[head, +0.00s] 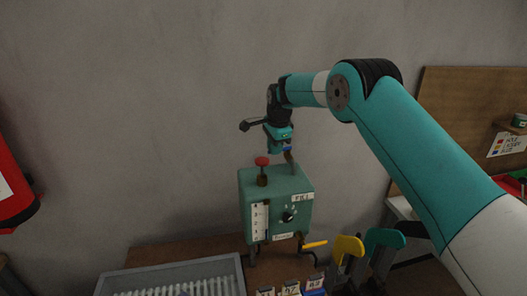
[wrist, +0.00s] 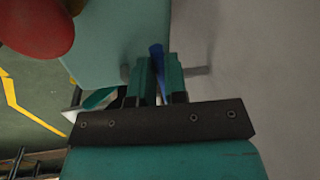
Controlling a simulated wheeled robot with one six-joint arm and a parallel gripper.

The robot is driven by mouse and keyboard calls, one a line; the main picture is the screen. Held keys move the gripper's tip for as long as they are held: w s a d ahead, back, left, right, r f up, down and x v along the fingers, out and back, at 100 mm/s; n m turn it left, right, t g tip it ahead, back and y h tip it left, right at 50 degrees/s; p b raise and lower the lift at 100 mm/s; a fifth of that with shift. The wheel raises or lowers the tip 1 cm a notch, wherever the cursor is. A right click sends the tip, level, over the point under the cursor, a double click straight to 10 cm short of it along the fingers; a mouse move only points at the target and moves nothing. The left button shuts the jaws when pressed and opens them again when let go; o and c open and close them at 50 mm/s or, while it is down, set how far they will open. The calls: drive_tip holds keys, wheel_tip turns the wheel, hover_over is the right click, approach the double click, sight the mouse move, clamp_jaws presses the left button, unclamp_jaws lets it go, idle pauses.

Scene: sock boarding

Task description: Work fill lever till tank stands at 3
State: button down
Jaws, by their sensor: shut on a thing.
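A green tank box (head: 262,200) stands on the brown bench against the wall. A pale gauge strip (head: 259,222) with marks is on its front at left; its level is too small to read. A round dial (head: 288,216) is beside it. A lever with a blue grip (head: 287,149) rises from the right of the box's top. My gripper (head: 285,147) is above the box, shut on that lever. In the wrist view the blue grip (wrist: 157,58) shows between the two fingers (wrist: 160,82). The fingers hide part of it.
A red knob (head: 262,162) stands on the box's top left; it also shows close in the wrist view (wrist: 35,25). A yellow handle (head: 315,244) sticks out low at the right. A grey ribbed tray (head: 170,272) lies left. Yellow (head: 348,246) and teal (head: 384,238) handles stand right.

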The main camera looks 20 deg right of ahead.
drive_tip(key=shift+s+d+n+b, duration=0.15)
drive_tip(key=shift+s+n+b, duration=0.2)
drive_tip(key=shift+n, duration=0.45)
drive_tip(key=shift+s+d+n+y, duration=0.25)
drive_tip(key=shift+s+n, duration=0.1)
drive_tip(key=shift+n, duration=0.5)
drive_tip(key=shift+s+d+n+y, duration=0.1)
drive_tip(key=shift+s+n+y, duration=0.2)
drive_tip(key=shift+n, duration=0.55)
drive_tip(key=shift+s, duration=0.1)
drive_tip(key=shift+r, duration=0.1)
drive_tip(key=c, duration=1.1)
unclamp_jaws()
drive_tip(key=shift+c, duration=0.2)
drive_tip(key=v, duration=1.7)
drive_tip(key=shift+r+b, duration=0.25)
drive_tip(key=shift+b, duration=0.1)
